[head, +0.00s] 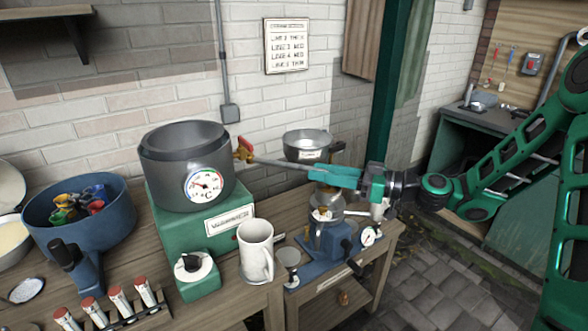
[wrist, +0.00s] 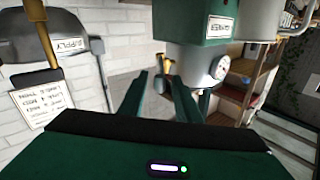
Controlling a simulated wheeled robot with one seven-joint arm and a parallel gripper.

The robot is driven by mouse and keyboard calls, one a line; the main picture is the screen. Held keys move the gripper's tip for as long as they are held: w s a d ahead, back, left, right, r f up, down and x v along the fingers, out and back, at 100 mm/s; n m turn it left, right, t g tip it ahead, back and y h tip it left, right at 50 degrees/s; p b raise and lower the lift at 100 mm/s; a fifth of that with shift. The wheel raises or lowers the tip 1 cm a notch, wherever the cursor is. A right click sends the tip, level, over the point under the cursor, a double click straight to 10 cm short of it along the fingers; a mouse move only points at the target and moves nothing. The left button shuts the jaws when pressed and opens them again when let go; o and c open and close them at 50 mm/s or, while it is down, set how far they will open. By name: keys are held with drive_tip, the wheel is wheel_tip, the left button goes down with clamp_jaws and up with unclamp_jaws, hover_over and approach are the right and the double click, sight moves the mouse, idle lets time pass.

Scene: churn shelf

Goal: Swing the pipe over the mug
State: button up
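The white mug (head: 256,250) stands upright on the bench, in front of the green base of the dark pot (head: 165,168). It shows at the top right of the wrist view (wrist: 265,18), which looks upside down. The thin grey pipe (head: 278,163) runs right from a brass-and-red fitting (head: 244,150) at the pot's side, behind and above the mug. My gripper (head: 314,175) is at the pipe's right end, fingers pointing toward the pot. In the wrist view its fingers (wrist: 158,82) are apart, with the brass fitting (wrist: 166,68) beyond. Contact with the pipe cannot be told.
A blue grinder-like device (head: 328,240) with a gauge stands below my gripper. A metal pan (head: 307,146) is behind it. A green box with a knob (head: 196,277) and a rack of red-capped tubes (head: 125,306) are near the mug. A blue tub (head: 80,220) is left.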

sight(296, 168)
drive_tip(key=x, duration=0.7)
drive_tip(key=shift+a, duration=0.2)
